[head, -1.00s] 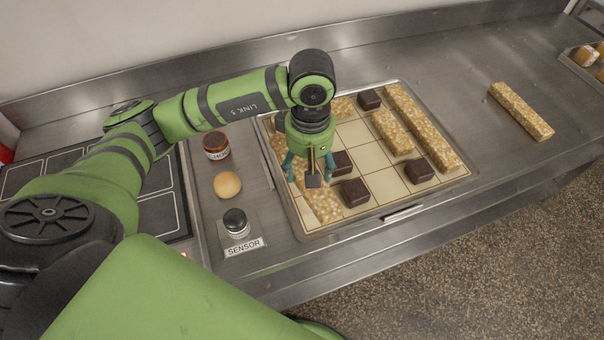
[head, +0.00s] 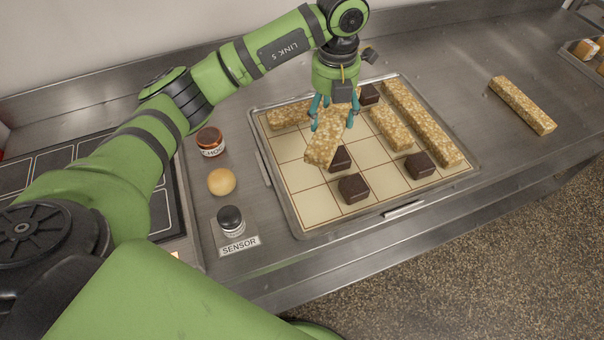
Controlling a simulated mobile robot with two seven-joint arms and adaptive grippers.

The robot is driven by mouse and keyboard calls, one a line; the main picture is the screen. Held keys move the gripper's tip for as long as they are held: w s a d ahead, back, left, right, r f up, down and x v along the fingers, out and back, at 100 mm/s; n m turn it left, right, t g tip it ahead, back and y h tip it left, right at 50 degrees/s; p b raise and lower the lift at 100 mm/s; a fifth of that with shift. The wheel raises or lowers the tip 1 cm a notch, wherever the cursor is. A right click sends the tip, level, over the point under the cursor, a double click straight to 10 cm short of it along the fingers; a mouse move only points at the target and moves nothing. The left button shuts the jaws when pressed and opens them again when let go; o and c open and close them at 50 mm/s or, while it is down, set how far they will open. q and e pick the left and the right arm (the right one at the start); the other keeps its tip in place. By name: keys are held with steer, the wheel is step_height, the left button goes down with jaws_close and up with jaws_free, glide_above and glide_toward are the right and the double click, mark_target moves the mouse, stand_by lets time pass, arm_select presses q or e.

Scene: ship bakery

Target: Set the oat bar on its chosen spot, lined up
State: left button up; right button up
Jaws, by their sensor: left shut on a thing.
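My left gripper (head: 333,121) is shut on a golden, grainy oat bar (head: 323,148). The held bar hangs above the middle of the tray, running from near the fingers toward the front left, and partly covers a chocolate square. The gridded tray (head: 294,196) has a cream surface with brown lines. Other oat bars lie on it: one along the back left (head: 287,116), a shorter one (head: 391,129) right of the middle, and a long one (head: 423,123) along the right side. My right gripper is out of view.
Dark chocolate squares stand on the tray at the back (head: 369,94), middle (head: 341,160), front (head: 354,189) and right (head: 420,166). Another oat bar (head: 522,105) lies on the counter. Left of the tray are a jar (head: 210,142), a bun (head: 221,181) and a sensor button (head: 231,219).

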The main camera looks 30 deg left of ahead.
arm_select(q)
steer(key=n, duration=0.1)
steer(key=w+n, duration=0.1)
steer(key=n, duration=0.2)
steer(key=shift+w+d+r, duration=0.1)
steer(key=shift+w+r, duration=0.15)
steer(key=shift+r, duration=0.15)
steer(key=n, duration=0.3)
steer(key=w+n, duration=0.1)
steer(key=shift+r+b, duration=0.3)
steer(key=shift+r, duration=0.1)
steer(key=p, duration=0.5)
glide_above(298, 176)
steer(key=shift+n, duration=0.3)
steer(key=f, duration=0.6)
steer(key=shift+w+f, duration=0.2)
steer(key=shift+s+f, duration=0.2)
steer(key=shift+f, duration=0.4)
step_height(298, 176, down, 2)
steer(key=shift+f+p, duration=0.25)
steer(key=shift+p, duration=0.25)
steer(key=shift+f, duration=0.45)
steer(key=shift+f, duration=0.1)
